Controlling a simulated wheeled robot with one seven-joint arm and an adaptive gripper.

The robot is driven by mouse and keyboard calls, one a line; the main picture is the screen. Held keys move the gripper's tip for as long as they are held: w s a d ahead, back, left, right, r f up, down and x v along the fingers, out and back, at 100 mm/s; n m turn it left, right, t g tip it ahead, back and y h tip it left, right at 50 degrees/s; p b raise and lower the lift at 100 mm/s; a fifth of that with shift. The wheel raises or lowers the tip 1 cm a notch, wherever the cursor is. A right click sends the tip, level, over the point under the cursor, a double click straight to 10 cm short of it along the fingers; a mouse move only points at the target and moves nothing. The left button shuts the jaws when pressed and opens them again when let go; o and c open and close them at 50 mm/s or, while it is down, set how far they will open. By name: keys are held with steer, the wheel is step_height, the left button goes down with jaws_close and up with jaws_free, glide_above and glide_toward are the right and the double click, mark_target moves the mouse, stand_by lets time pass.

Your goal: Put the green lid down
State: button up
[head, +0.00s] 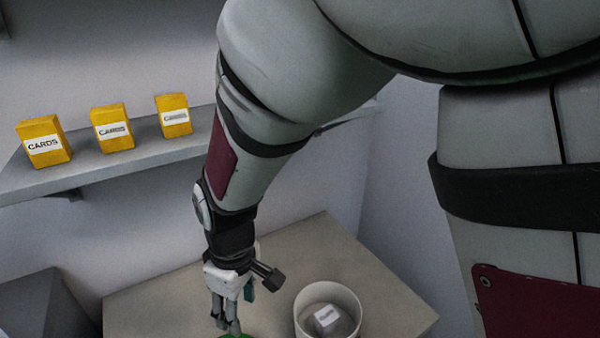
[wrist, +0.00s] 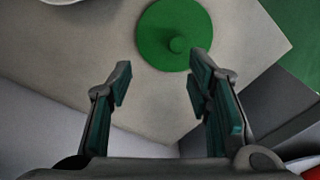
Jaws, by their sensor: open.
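The green lid (wrist: 165,28) is a round disc with a small knob, lying on the table top in the wrist view. In the head view only a sliver of the lid (head: 238,336) shows at the bottom edge, below my gripper. My gripper (wrist: 158,80) is open and empty in the wrist view, its two fingers apart, with the lid beyond the fingertips. In the head view my gripper (head: 228,325) points down over the table, left of the white round container. Whether a finger touches the lid cannot be told.
The white round container (head: 299,318) is open and holds a small white-labelled box (head: 327,319). Both stand on the beige table (head: 150,305). A wall shelf (head: 100,170) holds three yellow card boxes (head: 112,128). A dark grey block (head: 40,305) stands left of the table.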

steer(key=d+r+m+t+y, duration=0.15)
steer(key=d+r+m, duration=0.45)
steer(key=d+r, duration=0.95)
steer(key=s+d+r+m+t+h, duration=0.1)
steer(key=s+d+m, duration=0.2)
steer(key=s+d, duration=0.2)
steer(key=s+d+r+m+t+h, duration=0.1)
steer(key=s+d+m, duration=0.3)
steer(key=d, duration=0.5)
steer(key=shift+s+d+r+t, duration=0.45)
steer(key=shift+s+r, duration=0.25)
steer(key=shift+s, duration=0.15)
